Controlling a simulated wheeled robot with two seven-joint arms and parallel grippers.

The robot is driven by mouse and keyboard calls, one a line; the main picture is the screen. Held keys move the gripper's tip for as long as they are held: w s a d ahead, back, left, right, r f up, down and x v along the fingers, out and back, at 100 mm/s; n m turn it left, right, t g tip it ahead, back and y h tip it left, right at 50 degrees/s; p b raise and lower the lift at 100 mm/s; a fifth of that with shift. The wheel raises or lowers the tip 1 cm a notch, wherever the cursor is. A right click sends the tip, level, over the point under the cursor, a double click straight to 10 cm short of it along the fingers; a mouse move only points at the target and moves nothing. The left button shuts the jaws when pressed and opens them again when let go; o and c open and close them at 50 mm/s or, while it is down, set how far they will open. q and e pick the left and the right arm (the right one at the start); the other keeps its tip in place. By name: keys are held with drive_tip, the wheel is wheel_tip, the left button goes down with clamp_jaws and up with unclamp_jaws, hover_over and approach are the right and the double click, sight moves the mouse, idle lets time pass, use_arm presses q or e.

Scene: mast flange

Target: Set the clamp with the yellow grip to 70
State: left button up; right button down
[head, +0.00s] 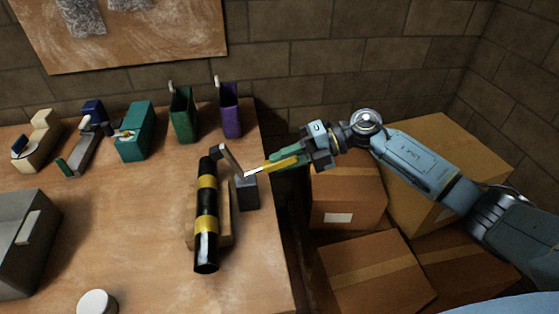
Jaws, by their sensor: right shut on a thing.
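The clamp (247,194) is a dark grey block with a metal arm, beside a black tube with yellow bands (206,212) near the table's right edge. Its lever ends in a yellow grip (272,166), pointing right past the table edge. My right gripper (287,160) comes in from the right and is shut on the yellow grip. Green parts at its fingers partly cover the grip. No scale or number on the clamp can be read. My left gripper is not in view.
A wooden table (130,240) carries several small coloured devices along its back, a grey box (22,245) at left and a white round lid (97,302) in front. Cardboard boxes (368,270) stand right of the table, under my right arm. A brick wall (290,60) is behind.

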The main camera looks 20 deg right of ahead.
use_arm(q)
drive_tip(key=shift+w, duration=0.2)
use_arm(e)
drive_tip(key=c, duration=1.4)
unclamp_jaws()
drive_tip(key=shift+c, duration=0.2)
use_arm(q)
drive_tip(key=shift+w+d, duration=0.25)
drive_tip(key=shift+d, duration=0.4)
use_arm(e)
drive_tip(key=shift+o, duration=1)
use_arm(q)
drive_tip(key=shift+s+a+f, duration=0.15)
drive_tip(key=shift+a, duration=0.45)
use_arm(e)
drive_tip(key=v, duration=1.3)
drive_tip(key=shift+d, duration=0.2)
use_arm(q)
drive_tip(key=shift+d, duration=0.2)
